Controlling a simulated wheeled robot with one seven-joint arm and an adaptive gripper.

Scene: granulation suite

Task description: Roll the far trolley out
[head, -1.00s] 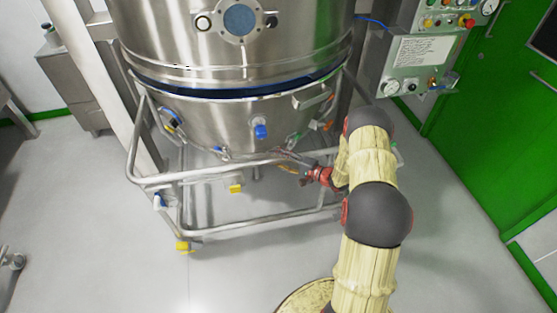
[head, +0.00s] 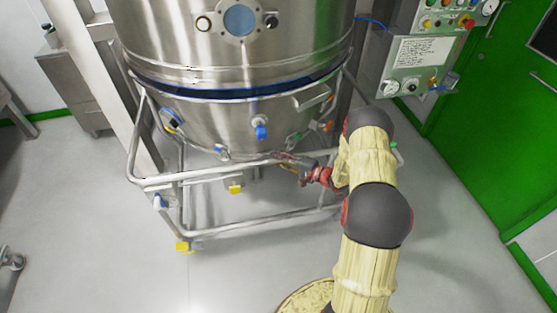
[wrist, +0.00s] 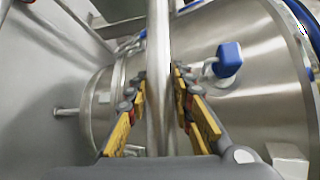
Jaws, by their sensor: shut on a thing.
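The trolley is a tubular steel frame (head: 215,177) on castors with yellow and blue parts, carrying a large steel bowl (head: 215,120). My gripper (head: 291,161) is at the trolley's upper front rail, right of its middle. In the wrist view the yellow-padded fingers (wrist: 160,78) lie on both sides of a steel tube (wrist: 158,40) and are shut on it. The bowl's wall and a blue-capped fitting (wrist: 229,60) show to the right of the tube. My arm hides the trolley's right front corner.
A steel column (head: 108,100) stands close behind the trolley's left side. A control panel (head: 420,55) and a green door (head: 490,120) are at the right. A steel cabinet (head: 75,85) is at the back left.

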